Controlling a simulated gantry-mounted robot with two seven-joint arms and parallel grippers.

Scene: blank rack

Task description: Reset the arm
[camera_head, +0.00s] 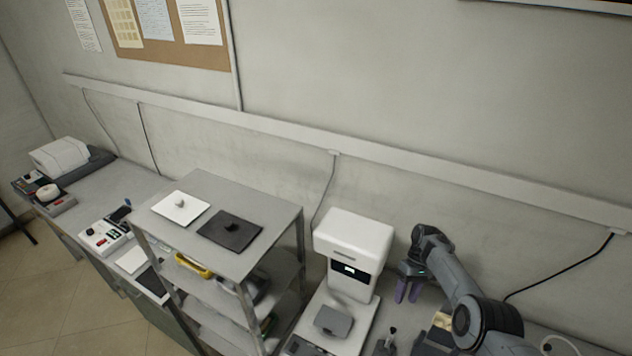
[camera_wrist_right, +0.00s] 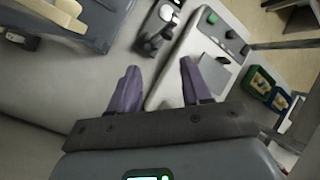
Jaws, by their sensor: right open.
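My right arm comes in from the lower right in the head view. Its gripper (camera_head: 407,290) points down beside the white machine, with two purple fingers apart. In the right wrist view the same gripper (camera_wrist_right: 158,88) is open, with nothing between its fingers. My left gripper and arm are not in view.
A white machine (camera_head: 353,246) with a dark panel stands left of my right gripper. A grey metal rack (camera_head: 270,216) holds a white plate (camera_head: 181,207) and a black plate (camera_head: 231,230) on top. A small dark device (camera_wrist_right: 154,40) stands near the fingertips. The wall is behind.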

